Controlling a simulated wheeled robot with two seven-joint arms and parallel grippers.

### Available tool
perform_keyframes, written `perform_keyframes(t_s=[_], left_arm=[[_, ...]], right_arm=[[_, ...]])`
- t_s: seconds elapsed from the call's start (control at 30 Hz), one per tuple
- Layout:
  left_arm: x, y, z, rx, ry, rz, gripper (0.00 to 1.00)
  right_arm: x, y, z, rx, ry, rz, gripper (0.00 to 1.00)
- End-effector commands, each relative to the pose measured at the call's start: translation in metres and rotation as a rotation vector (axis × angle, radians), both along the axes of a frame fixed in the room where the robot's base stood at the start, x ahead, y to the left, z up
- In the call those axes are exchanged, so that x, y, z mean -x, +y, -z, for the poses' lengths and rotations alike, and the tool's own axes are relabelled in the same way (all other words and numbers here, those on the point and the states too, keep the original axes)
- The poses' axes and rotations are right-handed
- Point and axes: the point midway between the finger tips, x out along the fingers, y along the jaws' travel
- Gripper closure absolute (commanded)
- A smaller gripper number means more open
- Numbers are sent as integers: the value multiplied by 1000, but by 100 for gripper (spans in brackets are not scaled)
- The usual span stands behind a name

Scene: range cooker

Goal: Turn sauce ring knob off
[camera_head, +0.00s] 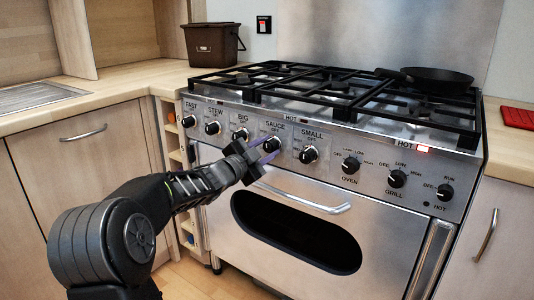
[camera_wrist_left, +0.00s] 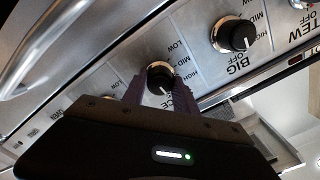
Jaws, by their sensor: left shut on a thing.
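The sauce ring knob (camera_head: 272,144) is a black knob with a silver collar on the cooker's front panel, under the SAUCE label. In the left wrist view the sauce knob (camera_wrist_left: 160,77) sits between the two purple-grey fingers, with a pale mark near its lower side. I cannot tell its exact setting. My left gripper (camera_head: 268,150) is shut on this knob, its fingers on either side. The gripper body hides part of the label in the left wrist view. My right gripper is in neither view.
The big knob (camera_head: 240,134) and small knob (camera_head: 309,154) flank it closely. The oven door handle (camera_head: 300,196) runs just below. Black pan supports (camera_head: 300,85) and a frying pan (camera_head: 437,78) are above. A red light (camera_head: 424,148) glows at HOT.

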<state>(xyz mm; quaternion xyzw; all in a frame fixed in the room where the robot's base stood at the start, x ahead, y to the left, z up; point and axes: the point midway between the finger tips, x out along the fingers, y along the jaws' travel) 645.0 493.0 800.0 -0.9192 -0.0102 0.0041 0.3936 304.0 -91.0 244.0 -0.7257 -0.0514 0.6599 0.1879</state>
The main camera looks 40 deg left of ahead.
Motion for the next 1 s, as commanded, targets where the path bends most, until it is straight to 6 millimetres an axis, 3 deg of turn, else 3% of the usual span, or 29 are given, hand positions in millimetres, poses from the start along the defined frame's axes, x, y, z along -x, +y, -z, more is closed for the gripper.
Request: perform_keyframes(t_s=[0.23,0.7,0.73,1.0], left_arm=[[0,0,1,-89,3,0,100],[0,0,1,-106,4,1,100],[0,0,1,-105,4,1,63],[0,0,0,-104,4,0,44]], right_arm=[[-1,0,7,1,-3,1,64],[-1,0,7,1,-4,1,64],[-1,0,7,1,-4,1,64],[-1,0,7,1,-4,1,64]])
